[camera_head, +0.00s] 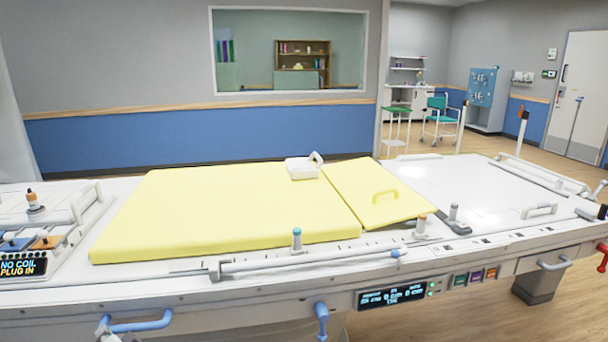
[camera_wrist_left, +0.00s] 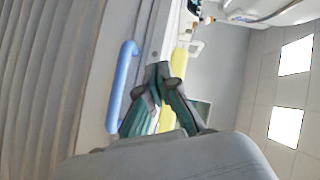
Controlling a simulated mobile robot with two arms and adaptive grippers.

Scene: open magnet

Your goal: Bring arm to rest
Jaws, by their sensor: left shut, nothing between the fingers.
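My left gripper (camera_head: 106,328) shows only in part at the bottom left of the head view, low at the near side of the patient table (camera_head: 200,296), by a blue handle (camera_head: 142,325). In the left wrist view the left gripper's fingers (camera_wrist_left: 161,78) come together at the tips with nothing between them. The same blue handle seems to be the blue bar (camera_wrist_left: 122,85) left of the fingers there. I cannot tell whether the gripper touches it. My right gripper is in neither view.
On the table lie a yellow pad (camera_head: 225,200), a tilted yellow wedge (camera_head: 372,200) and a small white box (camera_head: 302,168). A coil panel (camera_head: 24,267) is at the left. Another blue handle (camera_head: 321,318) and a display (camera_head: 392,296) are on the near side. Open floor (camera_head: 500,148) lies beyond.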

